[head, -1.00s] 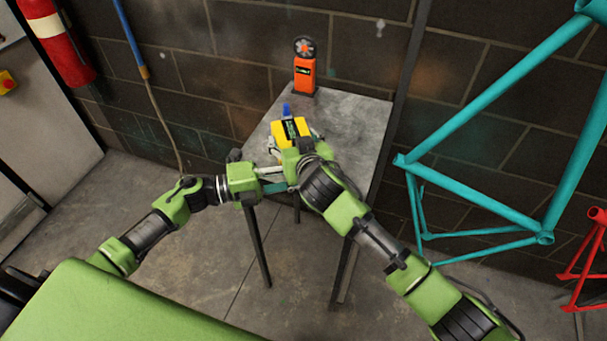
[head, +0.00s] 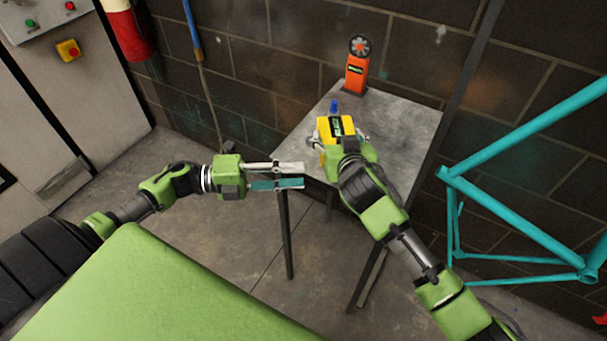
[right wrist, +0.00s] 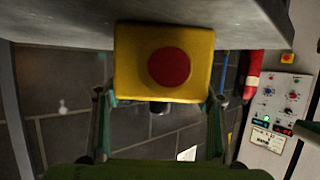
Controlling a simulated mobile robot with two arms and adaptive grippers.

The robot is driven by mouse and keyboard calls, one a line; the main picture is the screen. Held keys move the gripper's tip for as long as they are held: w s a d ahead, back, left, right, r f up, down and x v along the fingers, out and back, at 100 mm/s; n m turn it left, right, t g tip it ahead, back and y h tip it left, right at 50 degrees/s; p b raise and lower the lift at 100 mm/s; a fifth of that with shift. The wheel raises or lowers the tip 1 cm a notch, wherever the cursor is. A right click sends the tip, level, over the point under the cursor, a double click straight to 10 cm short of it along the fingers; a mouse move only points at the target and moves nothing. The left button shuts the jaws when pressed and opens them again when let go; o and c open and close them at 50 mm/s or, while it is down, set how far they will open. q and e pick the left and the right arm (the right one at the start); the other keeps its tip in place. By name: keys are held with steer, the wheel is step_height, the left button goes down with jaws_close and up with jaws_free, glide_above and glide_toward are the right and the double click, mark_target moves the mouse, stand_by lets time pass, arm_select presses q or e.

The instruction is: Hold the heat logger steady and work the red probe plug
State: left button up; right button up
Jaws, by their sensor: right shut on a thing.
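The heat logger is a yellow box (head: 324,130) with a dark label, near the front left edge of the grey table. A blue part (head: 334,105) stands at its far end. My right gripper (head: 338,142) is shut on the heat logger, one finger on each side. In the right wrist view the yellow box (right wrist: 125,80) sits between the fingers (right wrist: 160,95). The round red probe plug (right wrist: 169,67) is on the face towards that camera; it is hidden in the head view. My left gripper (head: 302,175) is open and empty, left of the right gripper, off the table's front edge.
An orange device (head: 356,75) with a round head stands at the back of the table (head: 405,125). A teal frame (head: 530,130) is at the right. The table's right side is clear.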

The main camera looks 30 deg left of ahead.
steer(key=o, duration=1.5)
steer(key=shift+c, duration=0.2)
steer(key=v, duration=1.2)
steer(key=shift+f, duration=0.15)
